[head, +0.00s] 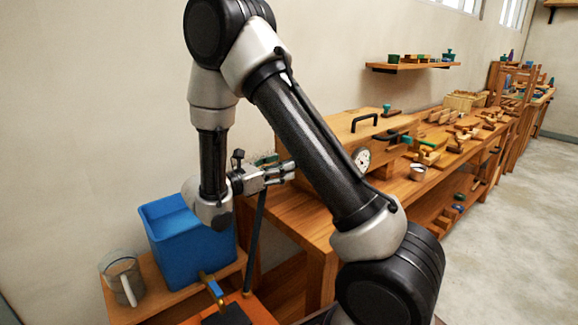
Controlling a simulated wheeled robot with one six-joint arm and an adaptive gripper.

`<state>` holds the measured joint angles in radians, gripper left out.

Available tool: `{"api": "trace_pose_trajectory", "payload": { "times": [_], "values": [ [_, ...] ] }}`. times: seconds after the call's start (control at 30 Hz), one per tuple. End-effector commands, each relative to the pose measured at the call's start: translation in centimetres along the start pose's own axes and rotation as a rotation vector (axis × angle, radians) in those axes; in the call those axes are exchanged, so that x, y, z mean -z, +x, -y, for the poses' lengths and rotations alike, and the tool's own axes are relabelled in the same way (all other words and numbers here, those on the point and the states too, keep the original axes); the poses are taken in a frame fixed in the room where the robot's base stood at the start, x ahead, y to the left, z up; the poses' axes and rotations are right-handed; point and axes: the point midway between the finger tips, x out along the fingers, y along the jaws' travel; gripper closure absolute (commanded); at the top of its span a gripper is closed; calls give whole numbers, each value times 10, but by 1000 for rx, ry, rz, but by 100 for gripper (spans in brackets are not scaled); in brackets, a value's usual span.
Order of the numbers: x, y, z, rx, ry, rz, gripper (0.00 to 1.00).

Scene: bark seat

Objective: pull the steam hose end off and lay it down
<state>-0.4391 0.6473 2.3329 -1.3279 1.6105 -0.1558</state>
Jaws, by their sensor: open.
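My gripper (288,171) is in the middle of the head view, near the left end of a long wooden box (338,130) with a black handle and a round dial gauge (362,159). Its jaws are open, with nothing clearly seen between them. A dark hose (255,240) rises from the lower left to just below my gripper. The hose's upper end is hidden or too small to make out at the gripper, so I cannot tell whether it touches the box or the fingers.
A blue and yellow valve (212,286) sits below. The long bench (300,213) holds a metal cup (417,172) and several wooden tools. Floor is clear at right.

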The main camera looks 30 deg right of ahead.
Motion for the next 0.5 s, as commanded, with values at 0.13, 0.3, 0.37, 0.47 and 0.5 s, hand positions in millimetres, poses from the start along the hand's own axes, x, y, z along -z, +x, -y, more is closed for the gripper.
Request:
{"api": "trace_pose_trajectory", "payload": {
  "times": [0.13, 0.3, 0.37, 0.47, 0.5],
  "values": [
    [0, 19, 1, 4, -1, -1, 45],
    [0, 30, 1, 2, -1, -1, 45],
    [0, 31, 0, 1, -1, -1, 45],
    [0, 32, 0, 0, -1, -1, 45],
    [0, 32, 0, 0, -1, -1, 45]
  ]
}}
